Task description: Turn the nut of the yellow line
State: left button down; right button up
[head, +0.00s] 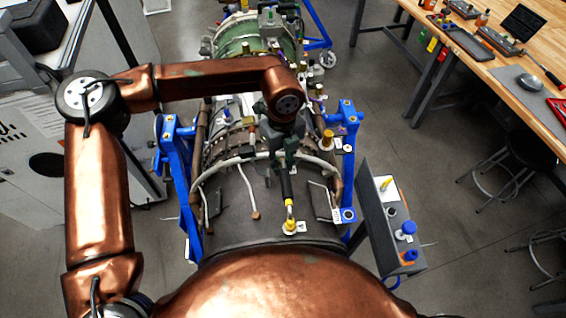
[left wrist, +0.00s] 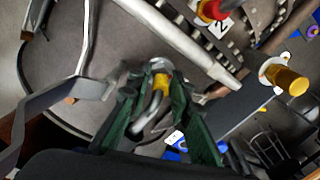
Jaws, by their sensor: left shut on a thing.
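The yellow line's silver elbow and yellow nut stand on the dark turbine casing (head: 275,190). The gripper is shut on the nut; the exact contact faces are partly hidden by the fingers. My right gripper is in neither view.
A curved silver pipe (left wrist: 190,45) crosses close beyond the fingers. A yellow cap (head: 327,138) stands to the right. Blue stand posts (head: 175,185) flank the casing. A grey side box (head: 375,225) with coloured caps is at right. A wooden workbench (head: 540,55) is farther right.

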pick_arm(q)
jog(key=shift+f+m+b, duration=0.15)
jog(key=shift+m+b, duration=0.55)
jog(key=shift+b, duration=0.1)
jog(key=shift+m+b, duration=1)
jog(key=shift+m, duration=0.2)
jog(key=m+b, duration=0.2)
jog(key=m, duration=0.2)
jog(key=shift+m+b, duration=0.35)
jog(key=shift+m, duration=0.35)
jog(key=shift+r, duration=0.2)
jog(key=c, duration=1.7)
grip_release()
jog(key=shift+c, duration=0.2)
